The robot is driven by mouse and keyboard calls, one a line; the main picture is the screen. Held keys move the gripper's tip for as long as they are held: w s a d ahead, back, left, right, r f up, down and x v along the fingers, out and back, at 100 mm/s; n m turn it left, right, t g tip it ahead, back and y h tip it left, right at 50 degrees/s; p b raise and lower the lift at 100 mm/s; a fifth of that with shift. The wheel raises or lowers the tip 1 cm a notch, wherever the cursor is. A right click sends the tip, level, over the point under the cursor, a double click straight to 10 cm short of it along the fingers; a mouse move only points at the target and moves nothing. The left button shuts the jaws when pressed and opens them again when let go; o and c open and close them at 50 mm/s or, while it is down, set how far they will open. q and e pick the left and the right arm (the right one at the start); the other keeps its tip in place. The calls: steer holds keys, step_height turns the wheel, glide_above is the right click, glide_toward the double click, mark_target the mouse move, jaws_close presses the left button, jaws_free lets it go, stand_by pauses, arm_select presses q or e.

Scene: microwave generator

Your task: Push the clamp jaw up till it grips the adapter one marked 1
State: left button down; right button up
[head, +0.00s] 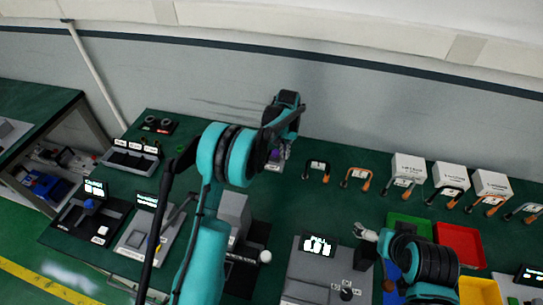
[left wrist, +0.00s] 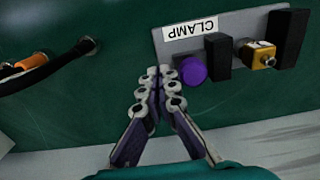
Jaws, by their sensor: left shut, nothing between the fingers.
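In the left wrist view, a grey clamp plate (left wrist: 180,45) labelled CLAMP carries a purple knob (left wrist: 192,70) beside a black jaw block (left wrist: 217,57). A yellow adapter (left wrist: 262,55) with a metal tip sits between this jaw and a second black block (left wrist: 288,40). A gap shows between the jaw and the adapter. The adapter's mark is too small to read. My left gripper (left wrist: 158,80) is shut and empty, its fingertips just left of the knob. In the head view the left arm largely hides the clamp. My right gripper (head: 364,234) is small at lower right; its opening is unclear.
A black cable with an orange connector (left wrist: 32,62) lies left of the clamp. In the head view, several handled cables and white boxes (head: 408,168) line the back right. A red tray (head: 460,243), green tray (head: 408,222) and grey machine (head: 318,272) stand nearer.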

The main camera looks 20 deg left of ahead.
mark_target(277, 153)
arm_select(q)
steer(key=shift+f+b, duration=0.4)
steer(key=shift+f, duration=0.3)
steer(key=shift+a+b, duration=0.35)
steer(key=shift+a, duration=1.7)
stand_by(1.9)
steer(key=shift+d, duration=0.55)
steer(key=shift+d+r+p, duration=0.1)
steer(key=shift+r+p, duration=2.15)
steer(key=shift+r, duration=1.85)
steer(key=shift+f, duration=0.15)
